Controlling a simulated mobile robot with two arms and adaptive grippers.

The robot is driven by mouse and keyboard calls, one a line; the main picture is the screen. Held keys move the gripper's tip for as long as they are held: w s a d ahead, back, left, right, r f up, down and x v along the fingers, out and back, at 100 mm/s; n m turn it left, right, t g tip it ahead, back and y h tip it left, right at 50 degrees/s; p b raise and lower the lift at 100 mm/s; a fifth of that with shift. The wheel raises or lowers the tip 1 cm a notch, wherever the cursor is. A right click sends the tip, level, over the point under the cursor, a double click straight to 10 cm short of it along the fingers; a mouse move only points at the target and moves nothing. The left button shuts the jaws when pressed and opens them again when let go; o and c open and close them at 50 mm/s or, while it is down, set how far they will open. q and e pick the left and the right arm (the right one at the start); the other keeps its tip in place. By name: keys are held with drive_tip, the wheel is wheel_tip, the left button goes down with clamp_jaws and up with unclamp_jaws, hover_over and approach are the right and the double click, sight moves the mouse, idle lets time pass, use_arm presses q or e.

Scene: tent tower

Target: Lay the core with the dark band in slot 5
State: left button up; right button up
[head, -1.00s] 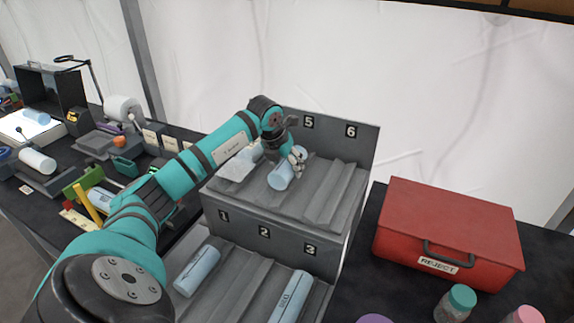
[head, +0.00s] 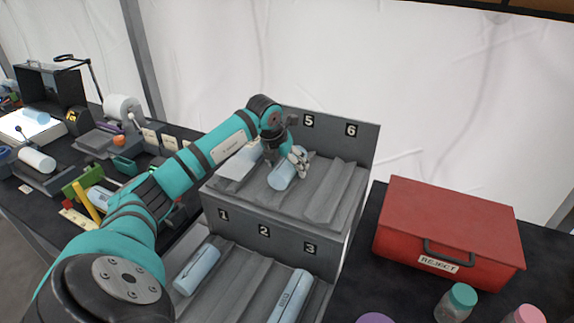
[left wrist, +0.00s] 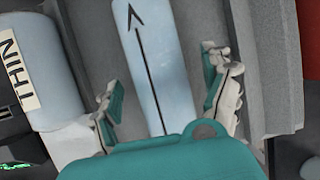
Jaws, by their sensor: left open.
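A pale blue core (head: 281,178) lies in the upper-tier groove below the number 5 on the grey stepped rack (head: 335,238). In the left wrist view the core (left wrist: 158,65) shows a black arrow along its length; no dark band shows on the visible part. My left gripper (head: 286,158) is over this core. In the left wrist view its fingers (left wrist: 170,92) stand open, one on each side, with gaps to the core. Another core (left wrist: 38,65) with a white lettered label lies to the left. My right gripper is not in view.
Slot 6 (head: 338,185) looks empty. Pale cores lie in the lower tier, one below 1 (head: 197,270) and one below 3 (head: 290,298). A red REJECT box (head: 450,225) and lidded jars (head: 459,301) are at right. Tools crowd the left bench.

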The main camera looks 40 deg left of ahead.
use_arm(q)
drive_tip(key=v, duration=1.1)
drive_tip(key=shift+s+r, duration=0.15)
drive_tip(key=shift+r, duration=0.2)
